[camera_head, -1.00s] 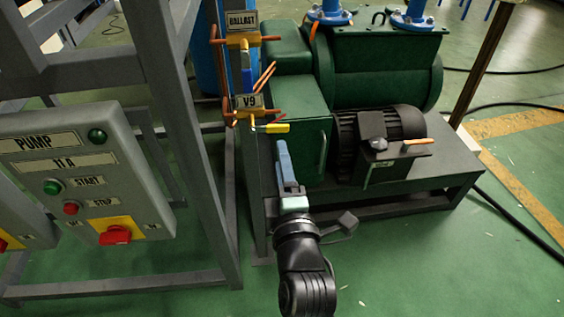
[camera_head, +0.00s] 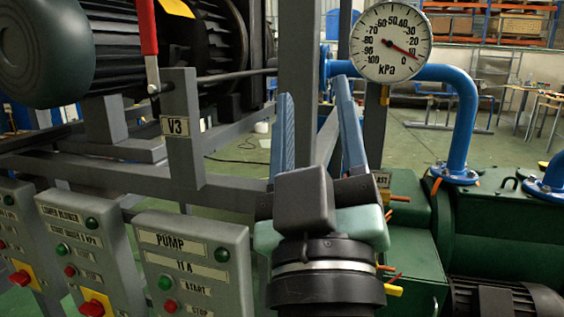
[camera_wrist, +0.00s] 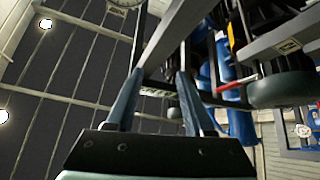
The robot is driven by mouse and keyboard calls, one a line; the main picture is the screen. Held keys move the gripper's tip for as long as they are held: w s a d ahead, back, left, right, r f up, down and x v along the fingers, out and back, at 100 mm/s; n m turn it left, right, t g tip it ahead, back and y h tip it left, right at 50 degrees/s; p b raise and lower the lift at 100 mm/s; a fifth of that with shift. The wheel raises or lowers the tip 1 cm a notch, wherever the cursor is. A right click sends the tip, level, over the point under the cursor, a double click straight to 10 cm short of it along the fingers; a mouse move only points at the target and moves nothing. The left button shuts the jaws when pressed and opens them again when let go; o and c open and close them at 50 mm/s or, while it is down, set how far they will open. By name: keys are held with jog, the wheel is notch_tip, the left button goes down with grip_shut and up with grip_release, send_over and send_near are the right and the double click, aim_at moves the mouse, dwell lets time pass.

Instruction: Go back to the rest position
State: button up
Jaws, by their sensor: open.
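My gripper (camera_head: 316,130) is raised in the middle of the head view, pointing up, with its two blue fingers apart and nothing between them. It also shows in the wrist view (camera_wrist: 158,84), its fingers spread against the grey frame and the ceiling. The fingers stand in front of a grey upright post (camera_head: 298,60) of the frame. I cannot tell whether they touch it.
A round kPa gauge (camera_head: 391,42) and a blue pipe (camera_head: 462,110) are to the right. The green pump (camera_head: 500,225) is at lower right. The PUMP control box (camera_head: 192,262) is at lower left. A red-handled lever (camera_head: 147,30) by the V3 tag (camera_head: 175,126) is at upper left.

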jog(key=s+a+r+m+t, duration=0.2)
jog(key=s+a+r+m, duration=0.15)
jog(key=s+r, duration=0.3)
notch_tip(320, 180, up, 35)
jog(key=m+p, duration=0.1)
jog(key=p, duration=3.3)
jog(key=shift+w+d+r+p, duration=0.15)
jog(key=shift+d+p, duration=0.15)
